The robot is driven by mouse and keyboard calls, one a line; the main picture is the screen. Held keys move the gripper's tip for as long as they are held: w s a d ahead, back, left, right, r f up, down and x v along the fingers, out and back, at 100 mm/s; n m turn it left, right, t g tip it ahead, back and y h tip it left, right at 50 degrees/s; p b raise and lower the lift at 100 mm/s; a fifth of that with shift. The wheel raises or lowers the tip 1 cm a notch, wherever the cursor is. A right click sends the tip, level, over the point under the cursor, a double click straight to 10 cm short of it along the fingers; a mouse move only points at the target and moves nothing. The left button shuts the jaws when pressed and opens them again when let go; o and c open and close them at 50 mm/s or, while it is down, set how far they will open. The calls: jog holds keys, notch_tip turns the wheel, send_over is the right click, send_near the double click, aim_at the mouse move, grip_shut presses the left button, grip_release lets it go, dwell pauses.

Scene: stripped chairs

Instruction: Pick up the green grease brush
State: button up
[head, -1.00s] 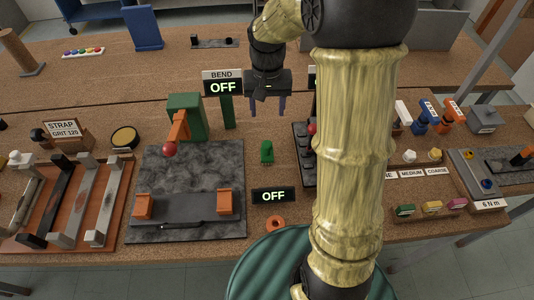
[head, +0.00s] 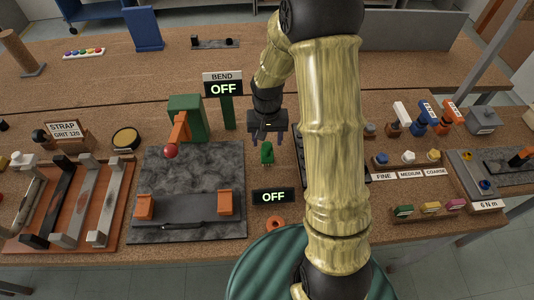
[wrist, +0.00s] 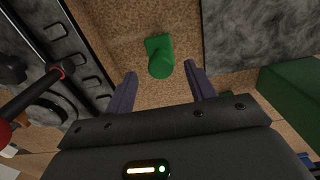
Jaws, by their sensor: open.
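The green grease brush (head: 267,153) stands on the cork-coloured bench between the grey stone plate and the dark slotted rack. It is small, with a rounded upper part on a flatter green piece. It also shows in the wrist view (wrist: 160,58), near the top centre. My gripper (head: 267,138) is above and just behind the brush in the head view, with its fingers pointing down. In the wrist view my gripper (wrist: 160,84) has its two purple-grey fingers wide apart. The brush lies ahead of the gap between the fingertips. The gripper is open and empty.
The grey stone plate (head: 190,165) with orange blocks is left of the brush. The slotted rack (wrist: 75,60) with a red-knobbed lever stands on the other side. An OFF display (head: 273,196) and orange ring (head: 275,223) are in front.

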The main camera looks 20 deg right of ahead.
aim_at(267, 145)
jog(key=shift+f+p, duration=0.55)
jog(key=shift+f, duration=2.05)
jog(key=c, duration=0.9)
jog(key=shift+r, duration=0.15)
notch_tip(267, 145, up, 10)
jog(key=shift+f+b, duration=0.1)
jog(key=shift+b, duration=0.4)
